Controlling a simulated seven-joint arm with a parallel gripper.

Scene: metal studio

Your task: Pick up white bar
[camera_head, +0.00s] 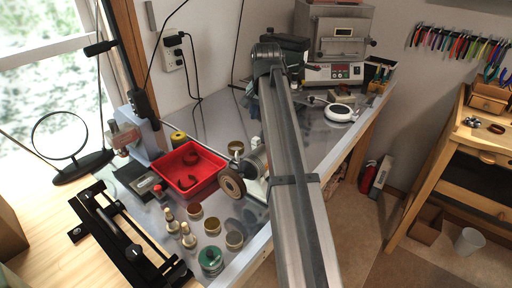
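I cannot pick out the white bar with certainty. A pale white piece (258,187) shows on the metal bench just left of my arm, beside a round brown wheel (231,183). My arm covers part of it, and I cannot tell whether it is a bar or the foot of the wheel's machine. My arm's long grey link crosses the middle of the picture from the bottom to a dark joint near the back of the bench. My gripper is not visible, and what it may hold cannot be seen.
A small oven (340,45) and a white round device (340,112) stand at the back.

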